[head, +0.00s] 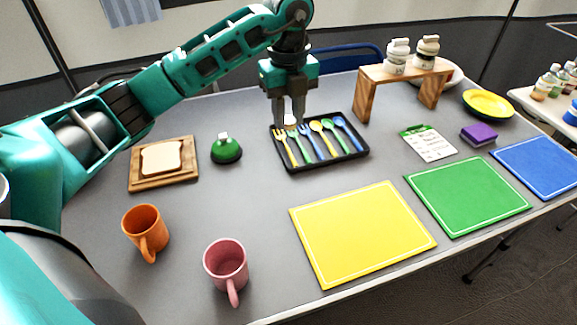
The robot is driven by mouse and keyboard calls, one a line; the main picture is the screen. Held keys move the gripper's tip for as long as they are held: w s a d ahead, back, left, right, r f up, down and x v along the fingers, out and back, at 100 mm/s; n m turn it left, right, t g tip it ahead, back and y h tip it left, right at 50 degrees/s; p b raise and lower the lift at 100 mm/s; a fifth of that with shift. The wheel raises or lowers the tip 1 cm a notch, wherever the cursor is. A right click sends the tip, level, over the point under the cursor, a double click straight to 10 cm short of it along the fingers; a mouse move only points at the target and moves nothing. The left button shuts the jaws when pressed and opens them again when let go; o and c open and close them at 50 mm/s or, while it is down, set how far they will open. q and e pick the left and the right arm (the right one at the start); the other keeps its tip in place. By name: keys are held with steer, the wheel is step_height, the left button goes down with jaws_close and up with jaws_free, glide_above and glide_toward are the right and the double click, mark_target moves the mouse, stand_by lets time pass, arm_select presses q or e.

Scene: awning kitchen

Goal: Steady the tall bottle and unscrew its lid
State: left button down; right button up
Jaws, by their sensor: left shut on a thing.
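I cannot tell which is the tall bottle; both lids appear on. My left gripper (290,116) points down over the back left of the black cutlery tray (335,160), well left of both bottles. It is shut on a small white thing between its fingertips, mostly hidden by the fingers. My right gripper is not in view.
The wooden stand (370,95) is beside a yellow bowl (488,104). A green, white-topped item (226,150), bread on a board (160,158), an orange mug (145,230) and a pink mug (226,264) are at left. Yellow (360,235) and green (465,195) mats lie in front.

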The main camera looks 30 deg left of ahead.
mark_target(288, 183)
arm_select(q)
step_height(288, 183, down, 17)
steer(key=shift+b, duration=1.15)
steer(key=shift+f, duration=0.2)
steer(key=c, duration=0.8)
jaws_free()
step_height(288, 183, up, 12)
steer(key=shift+r+p, duration=0.2)
steer(key=shift+p, duration=0.75)
